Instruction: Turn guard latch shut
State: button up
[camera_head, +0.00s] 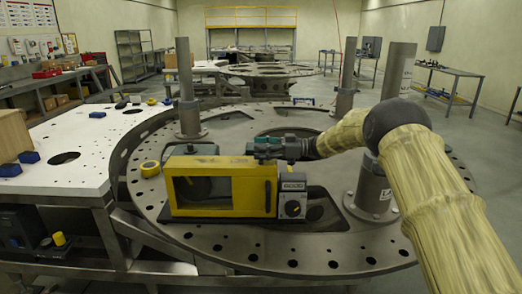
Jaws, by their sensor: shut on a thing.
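The guard (228,189) is a yellow box-like frame with a dark window, standing on the round turret plate (232,240). A grey unit with a label and a round dark knob (292,208) is at its right end.
Grey posts (185,90) rise from the plate at left and right. A white table (85,150) with small blue items adjoins the plate. The plate's front rim is clear.

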jog(key=shift+r, duration=0.1)
jog(key=o, duration=1)
jog(key=d, duration=1.2)
jog(key=shift+w, duration=0.1)
